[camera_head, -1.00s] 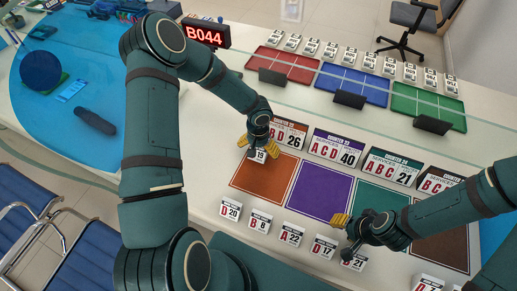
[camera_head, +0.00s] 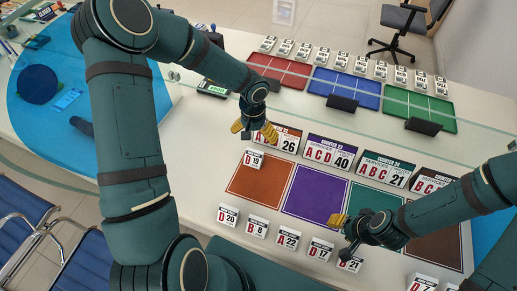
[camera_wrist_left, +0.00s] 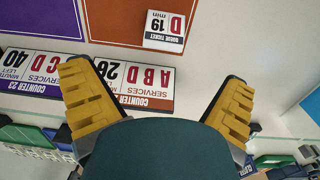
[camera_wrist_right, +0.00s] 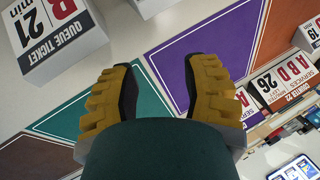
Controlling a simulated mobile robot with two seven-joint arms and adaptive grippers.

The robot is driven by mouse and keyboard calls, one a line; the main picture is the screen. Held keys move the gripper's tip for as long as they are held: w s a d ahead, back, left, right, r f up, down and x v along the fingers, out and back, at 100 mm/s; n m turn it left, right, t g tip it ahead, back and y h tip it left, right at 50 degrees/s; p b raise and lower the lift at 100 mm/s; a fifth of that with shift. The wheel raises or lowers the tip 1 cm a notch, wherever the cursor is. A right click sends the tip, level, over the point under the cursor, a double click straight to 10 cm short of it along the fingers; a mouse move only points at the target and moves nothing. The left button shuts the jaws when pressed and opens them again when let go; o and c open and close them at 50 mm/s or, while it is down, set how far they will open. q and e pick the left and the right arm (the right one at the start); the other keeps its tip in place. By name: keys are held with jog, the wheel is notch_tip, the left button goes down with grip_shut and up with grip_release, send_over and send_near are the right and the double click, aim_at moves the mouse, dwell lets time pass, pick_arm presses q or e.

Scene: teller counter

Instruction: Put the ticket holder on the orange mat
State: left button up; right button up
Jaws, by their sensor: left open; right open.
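The D 19 ticket holder (camera_head: 253,159), a small white card block, sits on the orange mat (camera_head: 262,182) near its far left corner. In the left wrist view, the holder (camera_wrist_left: 165,31) is near the edge of the orange mat (camera_wrist_left: 115,18), apart from the fingers. My left gripper (camera_head: 255,131) is open and empty, beyond the holder and in front of the counter 22 sign, partly covering it. My right gripper (camera_head: 341,231) is open and empty over the near side of the teal mat (camera_head: 377,198), close to the B 21 holder (camera_head: 350,264).
Several other ticket holders, such as A 22 (camera_head: 288,236), line the near side. A purple mat (camera_head: 316,192) and a brown mat (camera_head: 436,243) lie to the right. Counter signs (camera_head: 328,153) stand behind the mats. A glass pane edge runs beyond them.

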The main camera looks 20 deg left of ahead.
pick_arm(q)
jog(key=s+d+f+h, duration=0.1)
jog(key=s+d+f, duration=0.1)
jog(key=d, duration=0.2)
jog(key=s+d+f+h, duration=0.2)
jog(key=s+d, duration=0.1)
jog(key=d, duration=0.1)
jog(key=s+d+f+h, duration=0.1)
jog(key=s+d+f, duration=0.1)
jog(key=d, duration=0.3)
jog(key=shift+s+f+h, duration=0.1)
jog(key=shift+s+h, duration=0.2)
jog(key=shift+s, duration=0.35)
jog(key=shift+n+t, duration=0.6)
jog(key=shift+t, duration=0.3)
jog(key=s+f, duration=0.2)
jog(key=s, duration=0.1)
jog(key=s+d, duration=0.1)
jog(key=shift+s+d+f, duration=0.1)
jog(key=shift+s+f, duration=0.2)
jog(key=shift+f, duration=0.1)
jog(key=shift+s+a+f+y, duration=0.25)
jog(key=shift+s+a+y, duration=0.15)
jog(key=shift+y, duration=0.1)
